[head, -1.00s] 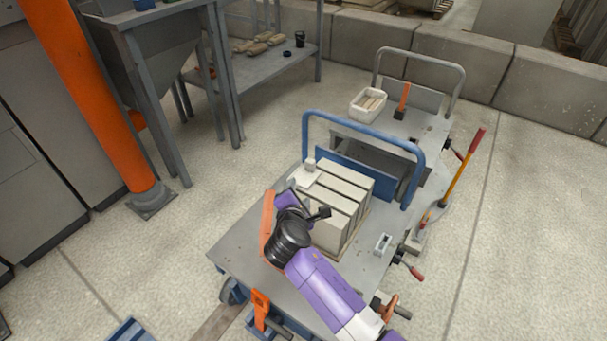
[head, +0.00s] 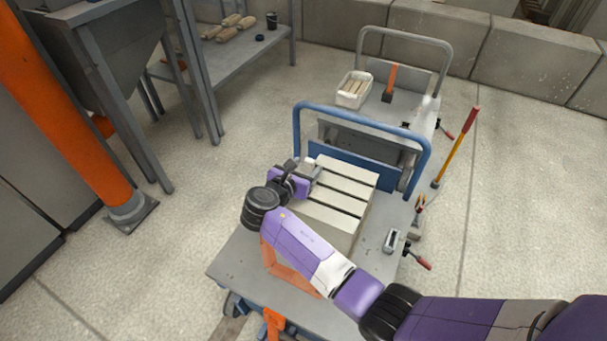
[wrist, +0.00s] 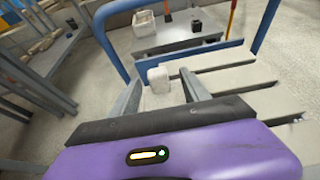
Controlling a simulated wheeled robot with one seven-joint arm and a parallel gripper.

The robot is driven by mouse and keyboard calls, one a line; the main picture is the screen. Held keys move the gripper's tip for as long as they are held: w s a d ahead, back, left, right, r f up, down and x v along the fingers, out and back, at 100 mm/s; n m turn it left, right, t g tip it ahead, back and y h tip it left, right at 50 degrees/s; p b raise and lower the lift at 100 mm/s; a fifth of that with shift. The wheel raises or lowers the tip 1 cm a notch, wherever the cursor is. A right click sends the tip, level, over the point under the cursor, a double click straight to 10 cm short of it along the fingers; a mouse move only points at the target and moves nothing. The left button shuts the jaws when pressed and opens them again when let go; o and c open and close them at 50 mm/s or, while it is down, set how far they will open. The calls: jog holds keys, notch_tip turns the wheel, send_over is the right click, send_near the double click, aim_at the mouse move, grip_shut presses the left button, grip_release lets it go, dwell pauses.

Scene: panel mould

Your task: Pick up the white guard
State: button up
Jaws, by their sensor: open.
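The white guard appears to be a small upright white piece (wrist: 158,79) at the far left corner of the pale slabs. In the head view only its top (head: 309,160) shows past my gripper. My gripper (head: 308,170) is open and reaches over the left end of the slabs. In the wrist view its two fingers (wrist: 162,80) point toward the white piece, which shows in the gap between them, just beyond the tips. I cannot tell whether a finger touches it. The lower part of the white piece is hidden in the head view.
The pale slabs (head: 335,203) stand in a row on a grey cart (head: 235,257) with a blue handle (head: 362,113) close behind. A small grey part (head: 391,240) lies at the cart's right. A second cart behind holds a white bin (head: 354,89).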

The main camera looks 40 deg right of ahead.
aim_at(313, 160)
jog(key=b+x, duration=0.2)
jog(key=x, duration=0.4)
jog(key=shift+c, duration=0.2)
grip_shut()
